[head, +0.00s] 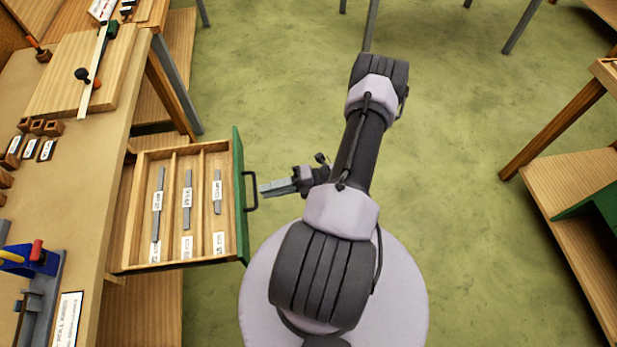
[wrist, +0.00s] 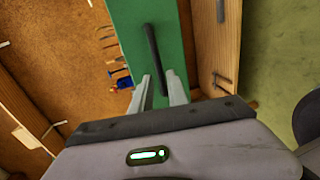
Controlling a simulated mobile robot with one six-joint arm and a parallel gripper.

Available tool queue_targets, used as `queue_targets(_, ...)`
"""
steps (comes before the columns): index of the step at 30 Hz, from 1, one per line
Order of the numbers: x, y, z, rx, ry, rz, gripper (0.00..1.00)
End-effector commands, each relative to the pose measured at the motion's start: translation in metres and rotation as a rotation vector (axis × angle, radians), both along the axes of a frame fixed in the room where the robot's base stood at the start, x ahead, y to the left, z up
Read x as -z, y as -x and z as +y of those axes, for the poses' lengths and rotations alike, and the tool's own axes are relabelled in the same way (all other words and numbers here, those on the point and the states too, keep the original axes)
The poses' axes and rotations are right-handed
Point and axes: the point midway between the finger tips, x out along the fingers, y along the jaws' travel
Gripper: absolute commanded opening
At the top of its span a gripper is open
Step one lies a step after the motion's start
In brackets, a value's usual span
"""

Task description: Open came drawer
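The came drawer (head: 140,200) is pulled well out from under the workbench on the left. It has wooden sides, a green front (head: 240,195) and lengthwise compartments holding grey strips and white labels. Its dark bar handle (head: 252,190) faces my gripper (head: 265,189). In the head view my fingertips are just right of the handle, with a slight gap showing. In the wrist view the fingers (wrist: 158,86) are spread, with the lower end of the handle (wrist: 152,45) showing between them against the green front (wrist: 130,20). My gripper is open and holds nothing.
The workbench (head: 75,160) carries a wooden board (head: 85,70), small labelled blocks and a blue tool (head: 30,262). Open green floor (head: 450,150) lies to the right of my arm. A wooden shelf unit (head: 575,210) stands at the far right.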

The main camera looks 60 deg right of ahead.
Motion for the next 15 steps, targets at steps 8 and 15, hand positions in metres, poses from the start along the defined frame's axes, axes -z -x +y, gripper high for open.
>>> queue_targets(8,-0.019,0.068,-0.05,0.004,0.003,0.001,0.2)
queue_targets(15,-0.026,0.099,-0.071,0.0,0.0,0.001,0.2)
